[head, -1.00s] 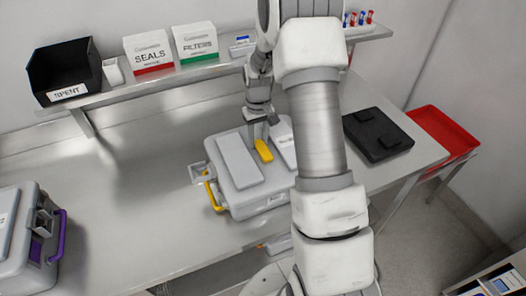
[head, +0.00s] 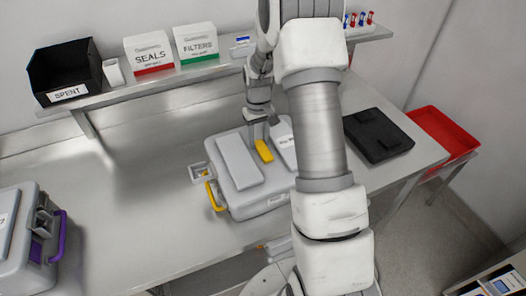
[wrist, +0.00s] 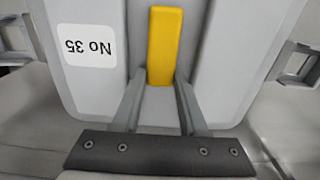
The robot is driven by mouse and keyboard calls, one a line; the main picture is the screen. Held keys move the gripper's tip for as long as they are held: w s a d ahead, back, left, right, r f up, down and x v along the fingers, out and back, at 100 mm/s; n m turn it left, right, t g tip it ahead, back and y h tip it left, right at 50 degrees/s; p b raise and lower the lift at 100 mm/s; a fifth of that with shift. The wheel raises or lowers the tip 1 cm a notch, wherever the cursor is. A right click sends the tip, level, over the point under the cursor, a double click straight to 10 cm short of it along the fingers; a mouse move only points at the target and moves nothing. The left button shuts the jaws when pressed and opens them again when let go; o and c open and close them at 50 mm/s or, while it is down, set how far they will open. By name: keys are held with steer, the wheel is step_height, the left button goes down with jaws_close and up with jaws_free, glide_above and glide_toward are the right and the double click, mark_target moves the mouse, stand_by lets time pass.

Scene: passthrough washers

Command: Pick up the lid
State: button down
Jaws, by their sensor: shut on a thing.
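The lid (head: 218,150) is a light grey panel with raised pads, a white label and a yellow grip bar (head: 264,151). It lies over the grey case with the yellow handle (head: 213,196) at its left side. My gripper (head: 258,136) reaches down from above and is shut on the yellow bar. In the wrist view the bar (wrist: 164,45) runs up between the two fingers, and the label on the lid reads "No 35" upside down. I cannot tell whether the lid is clear of the case. My arm hides the right part of the lid.
A second grey case with a purple handle (head: 60,237) stands at the left. A black panel (head: 377,136) lies to the right, beside a red tray (head: 440,133). The rear shelf holds a black SPENT bin (head: 66,70) and boxes. The bench centre-left is clear.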

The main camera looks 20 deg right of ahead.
mark_target(259, 141)
steer(key=shift+r, duration=0.2)
steer(key=shift+r, duration=0.5)
step_height(259, 141, up, 3)
steer(key=shift+w+f+b, duration=0.1)
steer(key=shift+f+b, duration=0.1)
steer(key=shift+b, duration=0.25)
steer(key=s+d+r+b, duration=0.1)
steer(key=s+d+r, duration=0.4)
steer(key=s, duration=0.5)
step_height(259, 141, up, 2)
steer(key=shift+s+d+r+b, duration=0.1)
steer(key=shift+s+d+b, duration=0.1)
steer(key=shift+s+b, duration=0.15)
step_height(259, 141, up, 5)
steer(key=p, duration=0.3)
steer(key=shift+p, duration=0.35)
